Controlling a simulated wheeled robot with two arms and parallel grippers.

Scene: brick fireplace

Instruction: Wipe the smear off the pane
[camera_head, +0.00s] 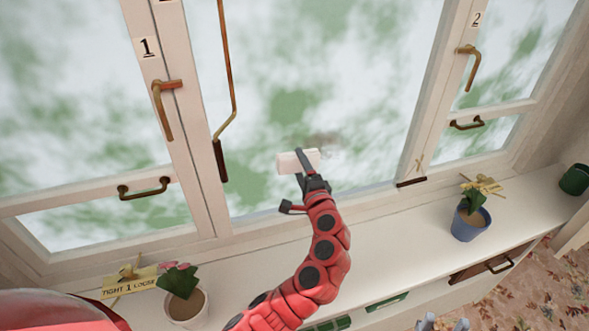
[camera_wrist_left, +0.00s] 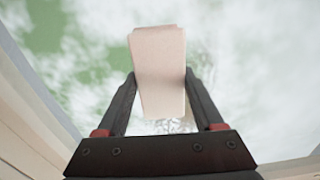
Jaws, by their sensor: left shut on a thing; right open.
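My left gripper (camera_head: 305,162) is shut on a pale, off-white block (camera_head: 291,162), which looks like a sponge or folded cloth. The block is in front of the large middle pane (camera_head: 290,60), near its lower edge. In the left wrist view the block (camera_wrist_left: 160,70) stands between the two dark fingers. A faint grey-brown smear (camera_head: 326,142) shows on the pane just above and right of the block. In the left wrist view a greyish patch (camera_wrist_left: 172,126) shows below the block. I cannot tell whether the block touches the glass.
A white sill (camera_head: 385,225) runs below the window. A potted plant (camera_head: 187,303) and a yellow tag (camera_head: 130,287) stand left, a blue pot (camera_head: 469,222) right. A long brass stay (camera_head: 228,95) hangs at the pane's left; window handles (camera_head: 164,105) stick out.

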